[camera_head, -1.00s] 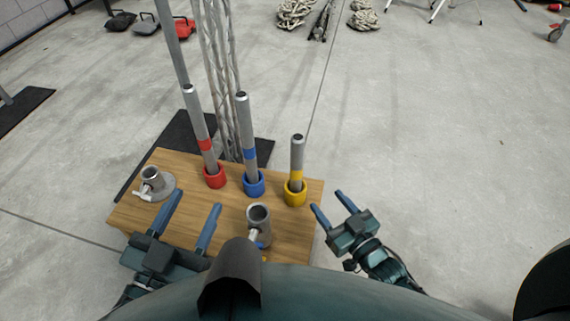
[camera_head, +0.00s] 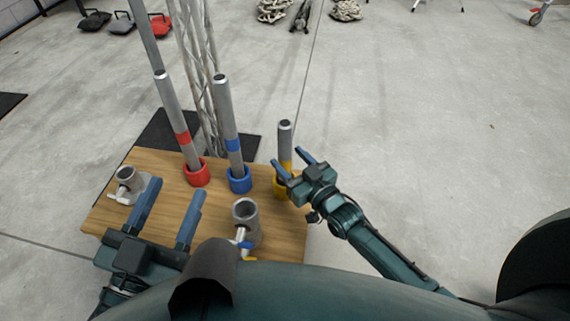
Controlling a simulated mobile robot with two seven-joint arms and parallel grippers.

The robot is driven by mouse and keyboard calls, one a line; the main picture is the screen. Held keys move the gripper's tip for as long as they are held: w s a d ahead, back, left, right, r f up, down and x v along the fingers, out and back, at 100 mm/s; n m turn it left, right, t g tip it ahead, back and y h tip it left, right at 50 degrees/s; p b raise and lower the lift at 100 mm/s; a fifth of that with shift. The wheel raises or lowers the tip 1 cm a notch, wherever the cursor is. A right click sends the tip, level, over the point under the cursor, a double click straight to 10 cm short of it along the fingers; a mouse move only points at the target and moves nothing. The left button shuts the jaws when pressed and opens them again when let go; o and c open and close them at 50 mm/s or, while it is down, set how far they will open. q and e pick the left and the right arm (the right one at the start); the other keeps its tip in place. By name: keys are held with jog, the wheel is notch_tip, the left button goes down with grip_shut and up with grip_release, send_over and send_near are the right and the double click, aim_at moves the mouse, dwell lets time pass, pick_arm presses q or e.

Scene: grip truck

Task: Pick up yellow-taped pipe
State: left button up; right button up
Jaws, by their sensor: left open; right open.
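The yellow-taped pipe (camera_head: 285,140) stands upright in a yellow ring holder (camera_head: 278,187) at the right side of the wooden table (camera_head: 275,235). My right gripper (camera_head: 289,162) is open at the pipe's lower part, by the yellow tape. It hides part of the tape and holder, and I cannot tell whether the pipe is between its fingers. My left gripper (camera_head: 171,215) is open and empty over the table's front left.
A red-taped pipe (camera_head: 172,110) and a blue-taped pipe (camera_head: 226,115) stand in matching holders left of the yellow one. Metal clamp fittings (camera_head: 246,215) and (camera_head: 128,182) sit on the table. A truss (camera_head: 200,80) rises behind. Floor to the right is clear.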

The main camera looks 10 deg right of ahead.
jog(key=shift+b+x, duration=0.35)
jog(key=shift+x, duration=0.8)
jog(key=shift+w+a, duration=0.1)
jog(key=shift+w, duration=0.1)
pick_arm(q)
jog(key=shift+w+r+m+t+h, duration=0.15)
jog(key=shift+r+m+h, duration=0.05)
jog(key=shift+r, duration=0.2)
jog(key=shift+w+r+m+t+h, duration=0.1)
jog(key=shift+r+m+t+h, duration=0.1)
jog(key=shift+r, duration=0.2)
pick_arm(e)
jog(key=shift+c, duration=0.5)
jog(key=c, duration=0.4)
pick_arm(q)
jog(key=shift+f, duration=0.25)
pick_arm(e)
jog(key=c, duration=0.7)
